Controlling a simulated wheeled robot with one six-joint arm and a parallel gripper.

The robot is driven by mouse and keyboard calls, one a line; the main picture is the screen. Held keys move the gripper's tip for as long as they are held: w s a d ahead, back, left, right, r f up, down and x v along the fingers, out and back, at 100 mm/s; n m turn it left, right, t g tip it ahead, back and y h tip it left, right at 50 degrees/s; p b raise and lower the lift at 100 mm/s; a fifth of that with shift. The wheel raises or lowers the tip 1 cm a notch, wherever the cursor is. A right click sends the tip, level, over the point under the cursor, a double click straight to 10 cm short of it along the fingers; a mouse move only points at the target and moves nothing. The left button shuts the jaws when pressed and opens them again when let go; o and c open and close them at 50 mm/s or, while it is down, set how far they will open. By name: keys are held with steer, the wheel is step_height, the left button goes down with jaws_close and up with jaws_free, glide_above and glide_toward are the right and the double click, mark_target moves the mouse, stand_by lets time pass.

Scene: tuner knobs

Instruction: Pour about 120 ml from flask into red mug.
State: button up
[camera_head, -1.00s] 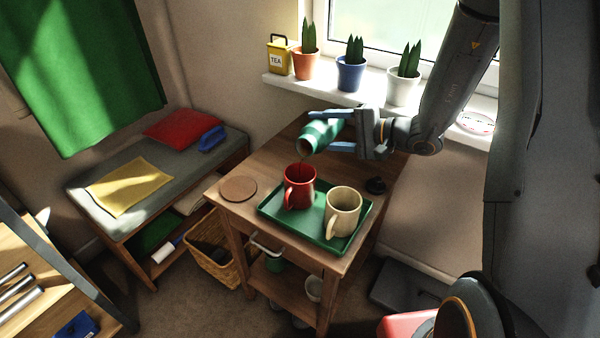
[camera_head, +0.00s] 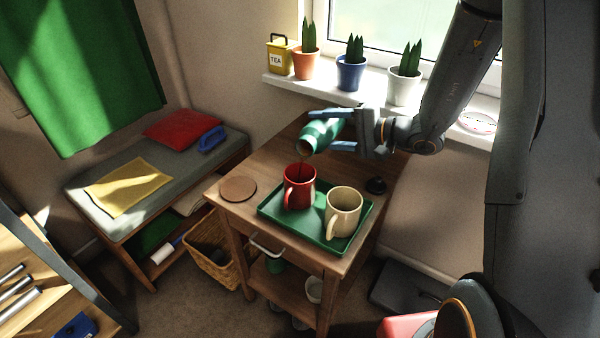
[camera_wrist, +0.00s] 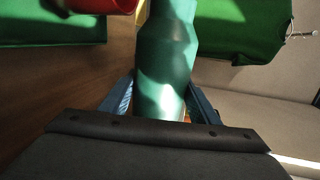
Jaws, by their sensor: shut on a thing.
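The green flask (camera_head: 322,133) is tilted mouth-down to the lower left, held above the table. Its open mouth is just above the red mug (camera_head: 299,190). I cannot clearly make out a stream or the level in the mug. My gripper (camera_head: 333,130) is shut on the flask, with one blue finger on each side. In the wrist view the flask (camera_wrist: 165,60) lies between the fingers, and part of the red mug (camera_wrist: 100,5) shows at the top left. The red mug stands upright on the green tray (camera_head: 270,210).
A cream mug (camera_head: 343,213) stands on the tray, right of the red mug. A round brown coaster (camera_head: 238,188) and a small black cap-like piece (camera_head: 376,186) lie on the wooden table (camera_head: 285,140). Several potted plants and a yellow tea tin (camera_head: 280,57) line the windowsill behind.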

steer(key=shift+n+b, duration=0.3)
steer(key=shift+b, duration=0.15)
stand_by(0.9)
steer(key=m+p, duration=0.1)
steer(key=p, duration=0.2)
steer(key=shift+r, duration=0.15)
steer(key=shift+w+d+f+m+g, duration=0.15)
steer(key=shift+w+f+m, duration=0.1)
steer(key=shift+f+m, duration=0.25)
steer(key=shift+w+d+f+m+g, duration=0.15)
steer(key=shift+w+f+m, duration=0.1)
steer(key=shift+f+m, duration=0.25)
steer(key=shift+s+a+f+m+y+b, duration=0.1)
steer(key=shift+s+f+m+y+b, duration=0.1)
steer(key=shift+f+m+y+b, duration=0.5)
steer(key=shift+f+g, duration=0.15)
steer(key=shift+g, duration=0.15)
